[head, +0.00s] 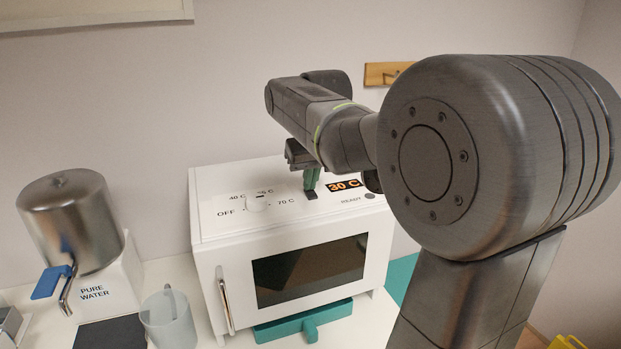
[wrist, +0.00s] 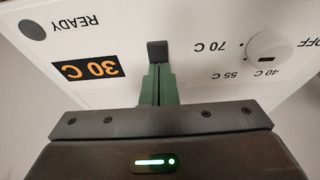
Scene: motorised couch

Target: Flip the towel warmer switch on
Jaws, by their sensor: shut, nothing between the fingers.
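The towel warmer (head: 215,252) is a white box with a dark window and a handle on its front. Its top panel carries a dial (head: 257,203), an orange 30 C display (head: 344,185) and a small dark switch (head: 311,195). In the wrist view the switch (wrist: 157,50) is a dark block just beyond my fingertips. My gripper (head: 311,186) points down at the switch with its green fingers shut together and nothing between them. In the wrist view the fingertips (wrist: 158,68) are at or very close to the switch; I cannot tell if they touch. The display (wrist: 90,68) is lit.
A metal water dispenser (head: 70,215) with a blue lever and a clear cup (head: 168,320) stand left of the warmer. A teal T-shaped piece (head: 310,325) lies in front of its base. A wooden hook board (head: 386,73) is on the wall behind.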

